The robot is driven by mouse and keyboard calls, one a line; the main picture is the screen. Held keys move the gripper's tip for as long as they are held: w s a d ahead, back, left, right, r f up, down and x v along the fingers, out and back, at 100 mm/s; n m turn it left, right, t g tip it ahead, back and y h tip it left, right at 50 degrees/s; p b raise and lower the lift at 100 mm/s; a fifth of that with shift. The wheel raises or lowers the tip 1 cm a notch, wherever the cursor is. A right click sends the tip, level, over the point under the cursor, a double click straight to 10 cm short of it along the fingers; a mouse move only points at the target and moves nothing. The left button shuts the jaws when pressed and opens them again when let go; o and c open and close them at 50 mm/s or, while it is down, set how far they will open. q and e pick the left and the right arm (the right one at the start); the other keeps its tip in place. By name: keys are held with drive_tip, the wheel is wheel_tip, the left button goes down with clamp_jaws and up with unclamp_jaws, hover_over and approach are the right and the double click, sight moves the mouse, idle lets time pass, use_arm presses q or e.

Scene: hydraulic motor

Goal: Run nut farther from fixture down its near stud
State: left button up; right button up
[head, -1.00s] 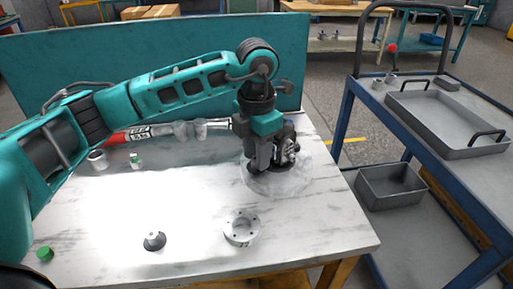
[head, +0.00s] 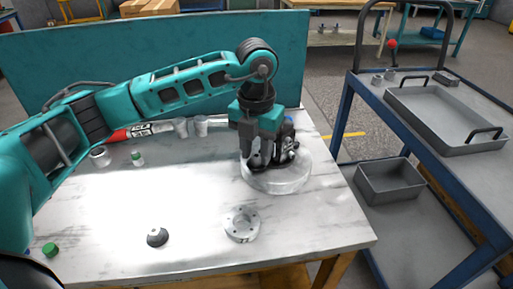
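My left gripper (head: 258,164) points down at the round pale fixture (head: 280,187) at the right of the table, close beside the dark and grey motor part (head: 287,155) on it. Two dark finger parts show below the teal wrist, one on the left and one on the right. The fingertips are down among the dark parts, so I cannot tell whether they are shut on a nut. The nuts and the near stud are too small or hidden to make out. My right gripper is not in view.
A grey holed flange (head: 242,224) and a dark round cap (head: 157,237) lie on the table front. A green cap (head: 50,250) lies front left. Pale cups (head: 200,126) and a red tube (head: 130,134) lie behind. A blue cart (head: 424,165) stands at right.

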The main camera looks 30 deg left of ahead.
use_arm(q)
drive_tip(key=shift+c, duration=0.2)
clamp_jaws()
drive_tip(key=shift+f+m+b, duration=0.1)
drive_tip(key=shift+m+b, duration=0.4)
drive_tip(key=shift+m, duration=0.7)
drive_tip(key=m+b, duration=0.1)
drive_tip(key=m, duration=0.3)
drive_tip(key=shift+m, duration=0.3)
drive_tip(key=shift+o, duration=0.2)
unclamp_jaws()
